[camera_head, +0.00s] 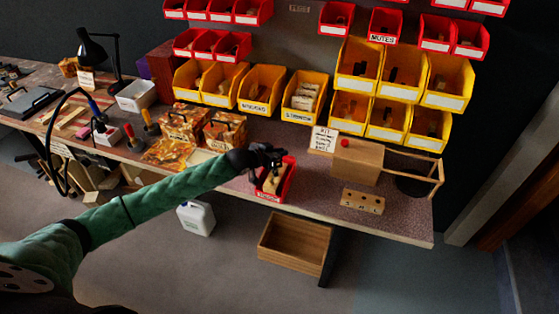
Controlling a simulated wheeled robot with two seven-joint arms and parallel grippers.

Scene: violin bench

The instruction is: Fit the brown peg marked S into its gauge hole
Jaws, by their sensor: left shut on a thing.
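My left gripper (273,164) is over the small red bin (281,193) near the front edge of the bench. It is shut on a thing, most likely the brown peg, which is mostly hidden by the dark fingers. The S mark cannot be read at this size. Light brown pieces show inside the bin under the gripper. The gauge block (362,201), a pale wooden block with several dark holes, lies flat on the bench to the right of the bin, apart from the gripper. My right gripper is not in view.
A wooden box (357,162) with a red knob and a wooden frame (443,172) stand behind the gauge block. A white card (323,139) stands nearby. Yellow bins (304,97) line the back. Bare bench lies between the red bin and the block.

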